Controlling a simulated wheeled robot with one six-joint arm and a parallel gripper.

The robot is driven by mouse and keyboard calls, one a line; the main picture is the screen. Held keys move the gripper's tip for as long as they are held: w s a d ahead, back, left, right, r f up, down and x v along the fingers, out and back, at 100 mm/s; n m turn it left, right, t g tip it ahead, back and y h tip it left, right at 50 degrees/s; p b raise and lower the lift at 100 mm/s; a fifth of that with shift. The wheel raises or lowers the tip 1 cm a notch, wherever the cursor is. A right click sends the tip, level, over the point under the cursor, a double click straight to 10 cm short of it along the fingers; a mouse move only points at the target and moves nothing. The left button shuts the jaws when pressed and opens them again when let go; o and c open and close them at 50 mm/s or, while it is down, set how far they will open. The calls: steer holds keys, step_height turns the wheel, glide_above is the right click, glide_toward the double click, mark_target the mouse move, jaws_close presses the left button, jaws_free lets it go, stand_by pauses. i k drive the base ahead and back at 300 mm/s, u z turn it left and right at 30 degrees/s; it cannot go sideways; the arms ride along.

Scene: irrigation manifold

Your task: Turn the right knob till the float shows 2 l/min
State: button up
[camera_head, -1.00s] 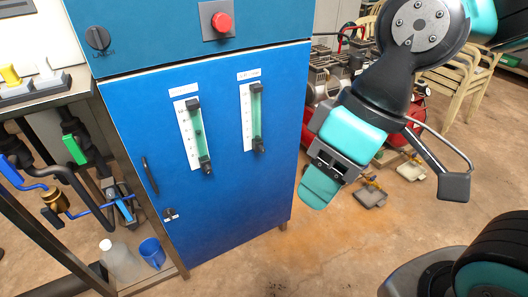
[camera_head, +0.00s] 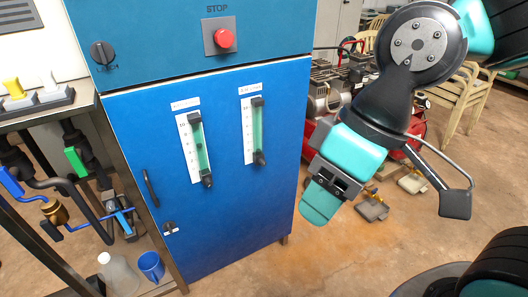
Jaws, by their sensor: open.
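The blue cabinet (camera_head: 225,215) carries two upright flow meters on its front. The right flow meter (camera_head: 254,130) has a green tube beside a white scale, with a dark knob (camera_head: 260,158) at its foot. The left flow meter (camera_head: 194,146) is built the same, with its own dark knob (camera_head: 208,181) at the bottom. A dark float shows in the left tube; the right float and scale numbers are too small to read. My gripper (camera_head: 320,204) is open and empty, to the right of the cabinet and apart from both knobs, pointing down-left.
A red stop button (camera_head: 224,39) and a black rotary switch (camera_head: 103,52) sit on the upper panel. A red compressor (camera_head: 330,105) stands behind my arm. Floor before the cabinet is clear.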

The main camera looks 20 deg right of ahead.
mark_target(262, 163)
steer(key=u, duration=0.65)
steer(key=k, duration=0.85)
steer(key=z, duration=1.25)
steer(key=i, duration=1)
